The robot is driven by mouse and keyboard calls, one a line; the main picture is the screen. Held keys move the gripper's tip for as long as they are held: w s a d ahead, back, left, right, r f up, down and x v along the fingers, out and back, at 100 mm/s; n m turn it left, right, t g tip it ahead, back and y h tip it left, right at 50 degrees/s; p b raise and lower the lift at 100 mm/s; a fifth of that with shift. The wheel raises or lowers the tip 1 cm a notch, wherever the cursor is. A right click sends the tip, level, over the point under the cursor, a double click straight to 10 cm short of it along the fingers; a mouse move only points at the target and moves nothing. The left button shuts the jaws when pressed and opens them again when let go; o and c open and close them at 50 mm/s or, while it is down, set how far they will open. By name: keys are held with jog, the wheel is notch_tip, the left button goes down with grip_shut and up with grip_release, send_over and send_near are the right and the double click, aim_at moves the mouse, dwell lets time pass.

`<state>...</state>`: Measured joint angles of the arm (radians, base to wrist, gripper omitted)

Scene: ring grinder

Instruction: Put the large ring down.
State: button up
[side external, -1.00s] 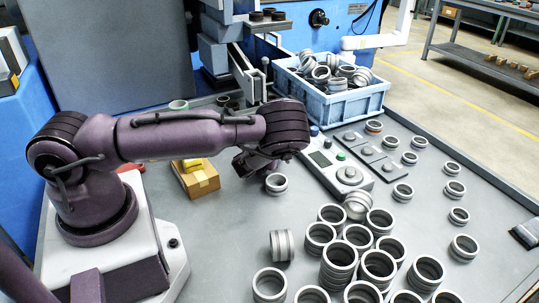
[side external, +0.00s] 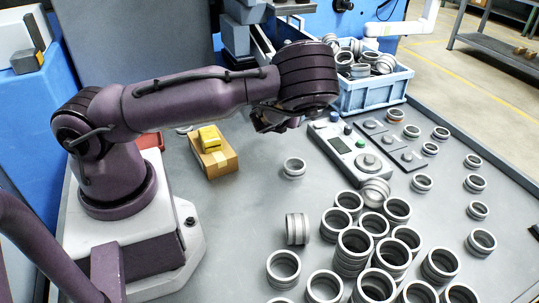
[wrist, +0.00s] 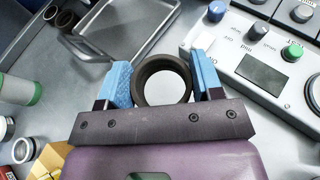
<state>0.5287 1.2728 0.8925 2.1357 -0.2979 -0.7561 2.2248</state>
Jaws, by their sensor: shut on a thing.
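In the wrist view a dark ring (wrist: 140,86) sits between the two blue fingers of my gripper (wrist: 162,68), which is shut on it. The ring's opening faces the camera and grey surface shows through it. In the side view my gripper (side external: 274,122) hangs under the end of the arm, above the table and left of the control panel. The arm's end mostly hides it there, and I cannot make out the held ring or its exact height.
A control panel (side external: 350,150) stands right of my gripper. A blue crate of rings (side external: 375,97) is behind it. A cardboard box with a yellow item (side external: 213,160) lies left. A metal tray (wrist: 92,50) shows in the wrist view.

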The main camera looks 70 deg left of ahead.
jog(key=shift+n+g, duration=0.4)
jog(key=s+d+f, duration=0.1)
jog(key=s+d, duration=0.1)
jog(key=d, duration=0.1)
jog(key=s+d+f, duration=0.1)
jog(key=s+d, duration=0.2)
jog(key=s+d+f, duration=0.2)
jog(key=d, duration=0.2)
jog(key=shift+s, duration=0.3)
jog(key=y, duration=0.1)
send_over(249, 199)
jog(key=shift+w+n+g, duration=0.1)
jog(key=shift+n+g, duration=0.3)
jog(key=shift+f, duration=2.4)
jog(key=shift+f, duration=0.15)
jog(key=o, duration=1)
jog(key=shift+o, duration=0.2)
